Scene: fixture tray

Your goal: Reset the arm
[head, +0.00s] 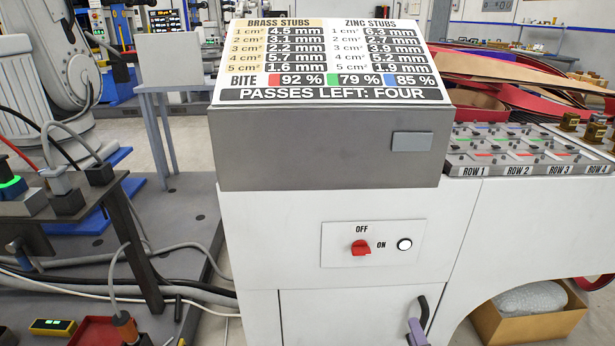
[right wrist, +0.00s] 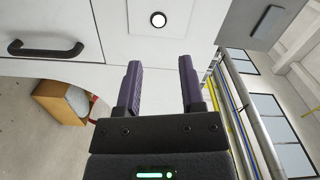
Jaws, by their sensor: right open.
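My right gripper (right wrist: 161,88) is open in the right wrist view, with two purple fingers apart and nothing between them. In the head view only a purple part of it (head: 416,333) shows at the bottom edge, beside the black door handle (head: 423,312). It is below the switch panel (head: 340,260) on the white cabinet. The panel bears a red knob (head: 361,247) and a white round light (head: 404,244). In the right wrist view the light (right wrist: 158,19) lies beyond the fingers, apart from them. My left gripper is not in view.
A sign board (head: 327,60) tops the cabinet. A grey fixture tray (head: 475,158) with labelled rows stands at the right. A cardboard box (head: 532,322) sits low right. A dark bench (head: 135,250) with cables is at the left.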

